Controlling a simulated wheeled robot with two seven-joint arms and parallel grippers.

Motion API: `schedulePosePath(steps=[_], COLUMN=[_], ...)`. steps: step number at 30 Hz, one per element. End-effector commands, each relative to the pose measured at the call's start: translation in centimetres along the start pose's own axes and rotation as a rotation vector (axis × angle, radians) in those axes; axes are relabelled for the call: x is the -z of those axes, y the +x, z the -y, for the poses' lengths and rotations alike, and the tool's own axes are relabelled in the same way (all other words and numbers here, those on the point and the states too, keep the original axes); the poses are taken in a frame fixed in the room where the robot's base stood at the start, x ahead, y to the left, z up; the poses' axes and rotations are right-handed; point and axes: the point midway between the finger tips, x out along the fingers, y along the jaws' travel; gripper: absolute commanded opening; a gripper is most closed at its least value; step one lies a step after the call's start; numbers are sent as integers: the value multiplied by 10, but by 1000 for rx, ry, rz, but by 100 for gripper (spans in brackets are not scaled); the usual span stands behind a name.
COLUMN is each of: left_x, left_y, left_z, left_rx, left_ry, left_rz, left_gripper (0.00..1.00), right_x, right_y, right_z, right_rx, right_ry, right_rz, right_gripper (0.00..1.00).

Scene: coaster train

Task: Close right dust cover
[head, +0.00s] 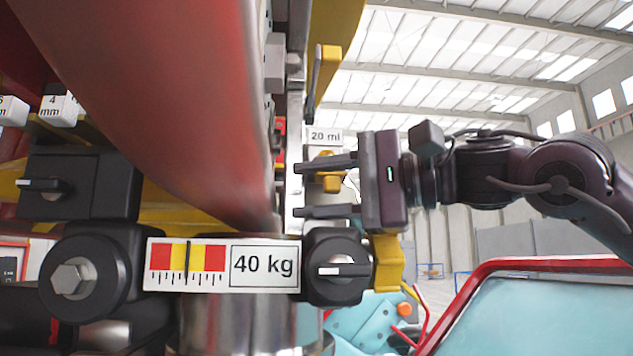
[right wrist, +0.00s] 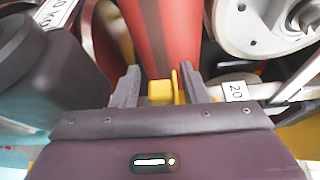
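My right gripper (head: 299,190) comes in from the right in the head view, its two fingers one above the other and pointing left. It is open, with a clear gap between the fingers. A small yellow piece (head: 329,181) shows by the fingers, below the "20 ml" label (head: 325,136). In the right wrist view the yellow piece (right wrist: 160,91) sits between the spread fingers (right wrist: 158,82), close to the right one, with a gap to the left one. I cannot tell whether it belongs to the right dust cover; no cover is clearly recognizable. My left gripper is not in view.
A large red curved beam (head: 170,90) fills the upper left. Below the gripper are a black knob (head: 338,268) and a "40 kg" gauge plate (head: 263,265). A red-edged teal panel (head: 540,315) is at lower right. Space above my right arm is open.

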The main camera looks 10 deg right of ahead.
Motion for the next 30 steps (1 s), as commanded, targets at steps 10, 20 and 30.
schedulePosePath(steps=[10, 20, 30], left_x=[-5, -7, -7], left_y=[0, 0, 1], left_z=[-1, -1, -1], left_rx=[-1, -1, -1], left_ry=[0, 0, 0], left_rz=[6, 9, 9], left_gripper=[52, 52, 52], right_x=[0, 0, 1], right_y=[0, 0, 1], right_z=[0, -1, -3], right_rx=[0, -4, -11], right_ry=[0, 3, 14], right_rz=[1, 0, -1], right_gripper=[14, 0, 0])
